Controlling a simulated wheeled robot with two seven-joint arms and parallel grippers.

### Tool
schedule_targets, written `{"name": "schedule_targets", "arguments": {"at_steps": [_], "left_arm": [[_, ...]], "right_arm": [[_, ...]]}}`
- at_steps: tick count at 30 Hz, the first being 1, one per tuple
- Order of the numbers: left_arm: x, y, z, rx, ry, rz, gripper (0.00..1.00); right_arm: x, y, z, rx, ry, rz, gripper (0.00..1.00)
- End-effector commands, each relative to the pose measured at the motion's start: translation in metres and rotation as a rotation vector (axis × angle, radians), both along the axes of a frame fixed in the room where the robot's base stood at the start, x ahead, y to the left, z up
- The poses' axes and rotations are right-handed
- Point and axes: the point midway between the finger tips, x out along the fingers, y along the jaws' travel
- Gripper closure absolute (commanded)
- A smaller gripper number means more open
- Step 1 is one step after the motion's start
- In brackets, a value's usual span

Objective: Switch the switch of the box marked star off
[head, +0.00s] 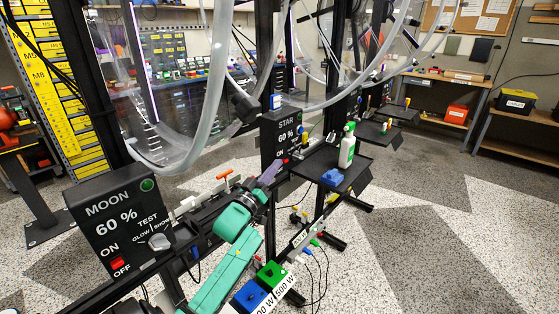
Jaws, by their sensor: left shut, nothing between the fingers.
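The box marked STAR (286,124) is a dark upright panel near the middle of the head view, reading "60 %" with ON below. A small spot of red shows at its lower part, by my gripper; the switch's position is not clear. My left gripper (280,164), with purplish fingers on a teal arm, is shut and empty. It is close in front of the STAR box's lower part; I cannot tell whether it touches. The OFF label is hidden or too small to read. My right gripper is not in view.
A similar box marked MOON (112,208), with a green lamp and a red switch, stands nearer at the left. Large clear wheels (215,70) hang above. Open floor lies right.

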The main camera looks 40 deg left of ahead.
Motion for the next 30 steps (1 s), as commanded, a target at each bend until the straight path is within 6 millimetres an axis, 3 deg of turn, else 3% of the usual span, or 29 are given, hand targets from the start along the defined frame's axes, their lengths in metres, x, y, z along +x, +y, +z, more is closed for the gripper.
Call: {"name": "schedule_targets", "arguments": {"at_steps": [3,7,30], "left_arm": [[0.017,0.003,0.007,0.001,-0.002,0.0,1.0],[0.025,0.004,0.009,0.0,-0.001,0.0,1.0],[0.026,0.003,0.006,0.066,0.001,0.0,1.0]], "right_arm": [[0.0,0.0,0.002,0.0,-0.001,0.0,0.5],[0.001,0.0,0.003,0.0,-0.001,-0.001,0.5],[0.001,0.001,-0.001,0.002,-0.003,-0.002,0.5]]}}
